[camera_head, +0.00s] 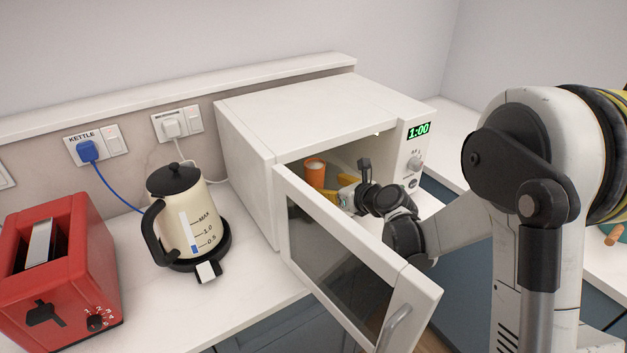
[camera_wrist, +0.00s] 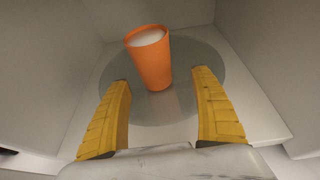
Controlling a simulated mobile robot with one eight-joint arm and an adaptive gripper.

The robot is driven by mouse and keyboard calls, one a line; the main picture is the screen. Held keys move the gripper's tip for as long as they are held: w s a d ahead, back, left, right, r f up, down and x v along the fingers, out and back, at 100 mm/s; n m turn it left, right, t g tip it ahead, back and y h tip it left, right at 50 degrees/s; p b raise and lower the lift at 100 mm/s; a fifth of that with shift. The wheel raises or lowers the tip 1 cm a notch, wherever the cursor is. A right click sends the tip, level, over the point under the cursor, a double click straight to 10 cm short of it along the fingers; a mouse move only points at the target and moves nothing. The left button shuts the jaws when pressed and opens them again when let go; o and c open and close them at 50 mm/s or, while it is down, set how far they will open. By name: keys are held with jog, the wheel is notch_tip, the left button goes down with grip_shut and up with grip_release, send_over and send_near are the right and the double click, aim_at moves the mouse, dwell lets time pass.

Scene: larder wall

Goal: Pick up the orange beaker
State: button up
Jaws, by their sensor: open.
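The orange beaker (camera_head: 315,172) stands upright inside the open white microwave. In the wrist view the beaker (camera_wrist: 152,62) stands on a round glass turntable (camera_wrist: 205,72), and its inside looks pale. My gripper (camera_wrist: 160,88) has two yellow fingers spread apart with nothing between them. The beaker is just beyond the fingertips, roughly centred between them. In the head view my gripper (camera_head: 341,189) reaches into the microwave, to the right of the beaker. The far finger and the beaker's base are partly hidden there.
The microwave (camera_head: 300,105) has its door (camera_head: 350,270) swung open in front, below my arm. The cavity walls are close on both sides. A cream kettle (camera_head: 190,222) and a red toaster (camera_head: 60,275) stand on the counter to the left.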

aim_at(320, 183)
jog(key=b+x, duration=0.1)
jog(key=x, duration=0.1)
jog(key=b+x, duration=0.1)
jog(key=x, duration=0.2)
jog(key=shift+a, duration=0.45)
jog(key=shift+c, duration=0.3)
jog(key=c, duration=1.4)
jog(key=shift+r, duration=0.2)
jog(key=shift+r+p, duration=1)
jog(key=shift+r, duration=0.7)
jog(key=shift+s+d+f+p, duration=0.1)
jog(key=shift+s+d+p, duration=0.35)
jog(key=shift+s+d, duration=1.65)
jog(key=shift+s+d+r+p, duration=0.1)
jog(key=shift+s+d+p, duration=0.4)
jog(key=shift+s+d, duration=1.55)
jog(key=shift+s+d+f+p, duration=0.1)
jog(key=shift+s+d+p, duration=0.7)
jog(key=shift+s, duration=2.2)
jog(key=shift+s+d+b, duration=0.1)
jog(key=shift+d+b, duration=0.25)
jog(key=shift+d, duration=0.1)
